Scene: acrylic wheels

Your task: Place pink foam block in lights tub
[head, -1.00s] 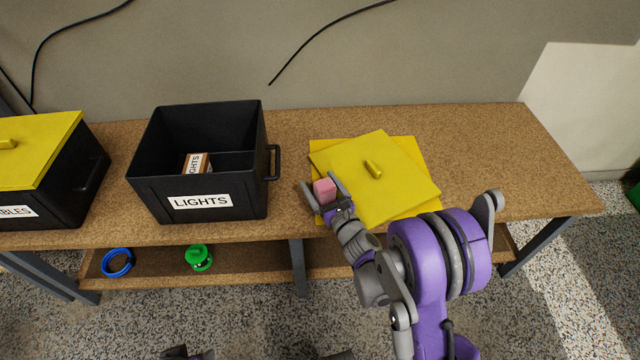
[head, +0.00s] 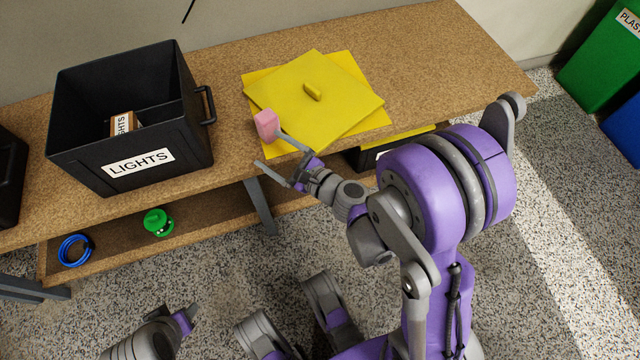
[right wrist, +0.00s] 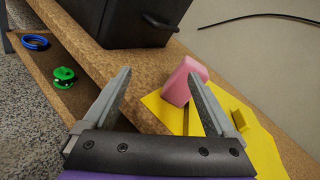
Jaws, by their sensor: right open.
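The pink foam block (head: 266,124) stands at the left corner of the stacked yellow lids. My right gripper (head: 278,153) is open at the bench's front edge, just in front of the block. In the right wrist view, the block (right wrist: 180,82) is beyond the fingers, partly hidden by the right finger; I cannot tell whether they touch. The black lights tub (head: 85,165), with a white LIGHTS label, stands open on the bench to the left. A small LIGHTS carton (head: 122,124) is inside. My left gripper (head: 185,318) is low at the left, its jaws unclear.
Yellow lids (head: 335,85) lie on the wooden bench (head: 430,50). The tub's side handle (head: 208,105) projects toward them. A lower shelf holds a blue ring (head: 74,250) and a green item (head: 157,222). Green (head: 605,60) and blue bins stand at the far right.

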